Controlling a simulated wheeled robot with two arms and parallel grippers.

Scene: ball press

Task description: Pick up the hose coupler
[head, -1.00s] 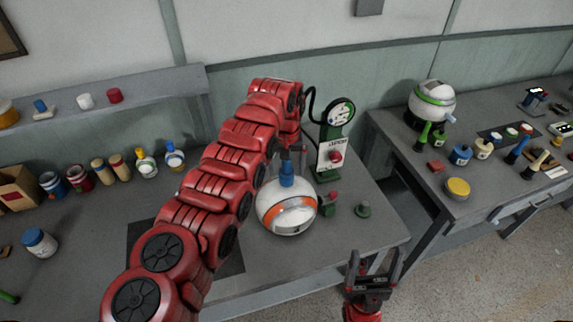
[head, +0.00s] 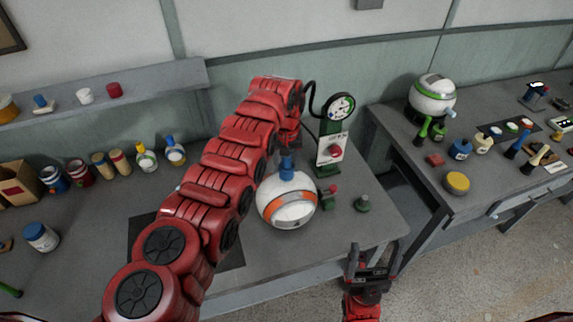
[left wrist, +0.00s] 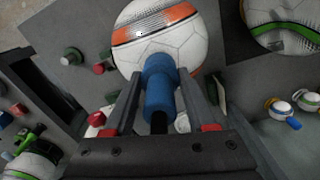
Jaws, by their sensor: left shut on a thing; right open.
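The blue hose coupler (left wrist: 160,85) is between the fingers of my left gripper (left wrist: 160,77) in the left wrist view, with a black hose end below it. My left gripper is shut on it. In the head view the coupler (head: 287,167) stands upright at the top of the white and orange ball (head: 288,204); whether it is fixed to the ball I cannot tell. My red left arm hides most of that gripper there. My right gripper (head: 375,254) is open and empty, low in front of the bench edge.
A green gauge stand (head: 329,168) with a black hose stands behind the ball. A second bench (head: 420,195) holds another ball (head: 433,95) and several bottles. Jars stand at the left.

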